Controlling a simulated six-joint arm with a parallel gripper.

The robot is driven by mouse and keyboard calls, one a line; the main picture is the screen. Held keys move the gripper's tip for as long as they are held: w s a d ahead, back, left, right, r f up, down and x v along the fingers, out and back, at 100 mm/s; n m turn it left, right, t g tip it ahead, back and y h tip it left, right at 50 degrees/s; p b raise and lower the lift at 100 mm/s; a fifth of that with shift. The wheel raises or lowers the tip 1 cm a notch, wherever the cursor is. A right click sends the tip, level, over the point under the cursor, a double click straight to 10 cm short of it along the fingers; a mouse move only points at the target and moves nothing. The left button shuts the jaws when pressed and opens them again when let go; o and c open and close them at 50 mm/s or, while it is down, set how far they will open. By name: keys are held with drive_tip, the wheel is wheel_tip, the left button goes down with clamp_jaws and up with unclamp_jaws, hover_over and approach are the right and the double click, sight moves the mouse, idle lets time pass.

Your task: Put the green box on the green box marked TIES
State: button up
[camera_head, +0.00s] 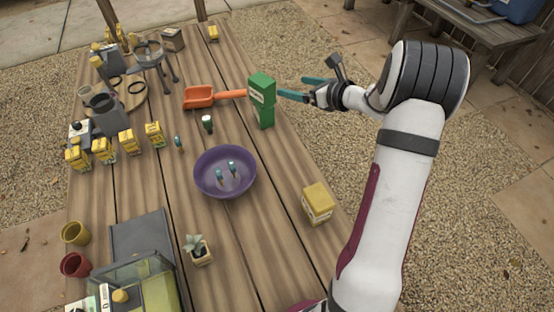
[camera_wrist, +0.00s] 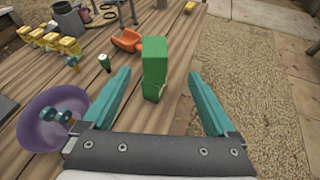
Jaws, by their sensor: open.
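Two green boxes stand stacked near the table's right edge. The upper green box (camera_head: 262,89) has a pale label and rests on the lower green box (camera_head: 265,116), slightly turned or offset from it. The lettering is too small to read, so I cannot confirm TIES. My gripper (camera_head: 292,87) is open and empty, just right of the upper box and apart from it. In the wrist view the upper box (camera_wrist: 154,50) and lower box (camera_wrist: 152,84) show beyond and between the open teal fingers, with no finger visibly touching them.
An orange scoop (camera_head: 199,97) lies left of the stack, its handle reaching close to it. A purple bowl (camera_head: 211,192) with small blue-topped items stands nearer. A yellow box (camera_head: 317,203) sits near the right edge. Several yellow boxes line the left. Right of the table is open gravel.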

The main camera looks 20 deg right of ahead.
wheel_tip(320, 180, up, 7)
drive_tip(key=s+m+h, duration=0.1)
drive_tip(key=m+h, duration=0.5)
drive_tip(key=m, duration=0.8)
drive_tip(key=s+a+m+g+h, duration=0.2)
drive_tip(key=s+a+m+g, duration=0.15)
drive_tip(key=s+m, duration=0.45)
drive_tip(key=s+a+f+m+g+y, duration=0.1)
drive_tip(key=s+a+m+g, duration=0.2)
drive_tip(key=s+a+m, duration=0.3)
drive_tip(key=s+a+f+m+g+y, duration=0.1)
drive_tip(key=s+a+m+g+y, duration=0.1)
drive_tip(key=s+a+m, duration=0.5)
drive_tip(key=s+a+f+m+g+y, duration=0.1)
drive_tip(key=s+a+m+g, duration=0.3)
drive_tip(key=s+m, duration=0.5)
drive_tip(key=s+a+y, duration=0.1)
drive_tip(key=s+a, duration=0.1)
drive_tip(key=s, duration=0.5)
drive_tip(key=shift+a+f+m, duration=0.2)
drive_tip(key=shift+f+m, duration=0.2)
